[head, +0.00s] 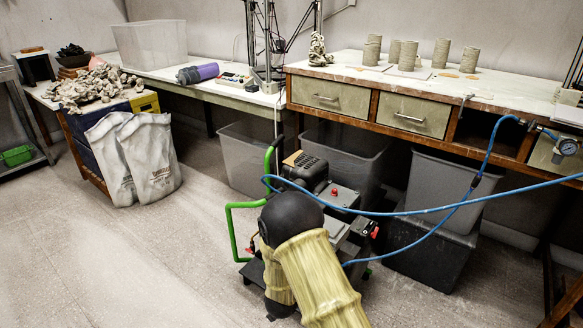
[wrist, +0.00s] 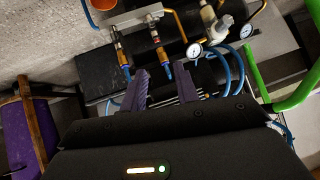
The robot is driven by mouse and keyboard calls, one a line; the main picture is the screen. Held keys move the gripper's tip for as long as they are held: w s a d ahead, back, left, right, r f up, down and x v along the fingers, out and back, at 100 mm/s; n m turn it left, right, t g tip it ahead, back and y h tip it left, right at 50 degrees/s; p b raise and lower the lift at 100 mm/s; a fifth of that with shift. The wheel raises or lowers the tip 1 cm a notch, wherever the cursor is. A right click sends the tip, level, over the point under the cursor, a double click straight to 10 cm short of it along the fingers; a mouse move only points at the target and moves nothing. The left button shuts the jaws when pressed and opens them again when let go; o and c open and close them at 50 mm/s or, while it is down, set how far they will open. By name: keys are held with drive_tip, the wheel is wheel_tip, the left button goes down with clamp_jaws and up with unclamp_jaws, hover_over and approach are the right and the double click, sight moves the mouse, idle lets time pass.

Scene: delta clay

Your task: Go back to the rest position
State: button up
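My gripper (wrist: 161,80) shows in the wrist view as two dark purple fingers standing apart. It is open, and nothing is seen gripped between the fingers. Past the fingertips are the brass and blue hose fittings (wrist: 157,50) and gauges (wrist: 194,50) of a machine; I cannot tell the exact distance to them. In the head view my arm reaches forward at the bottom centre, over the air compressor (head: 343,195), and my gripper is hidden there.
The compressor's green handle (head: 231,228) stands close to the left of my arm. A blue hose (head: 452,207) runs to a wall-side regulator at the right. Bins (head: 430,190) stand under the workbench (head: 440,88). White sacks (head: 135,160) lean at the left. The floor (head: 100,260) at left is clear.

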drive_tip(key=s+d+r+n+g+y+p, duration=0.2)
drive_tip(key=s+r, duration=0.1)
drive_tip(key=r, duration=0.5)
drive_tip(key=s+d+r+n+g+y+p, duration=0.1)
drive_tip(key=s+d+r+y, duration=0.2)
drive_tip(key=r, duration=0.5)
drive_tip(key=s+d+r+n+g+h+p, duration=0.1)
drive_tip(key=s+d+r+n+g+p, duration=0.1)
drive_tip(key=s+d+r, duration=0.45)
drive_tip(key=s+d+r+n+g+h+p, duration=0.15)
drive_tip(key=s+r, duration=0.25)
drive_tip(key=s, duration=0.6)
wheel_tip(320, 180, up, 38)
drive_tip(key=p, duration=3.7)
drive_tip(key=shift+s+a+y+p, duration=0.2)
drive_tip(key=shift+y+p, duration=0.15)
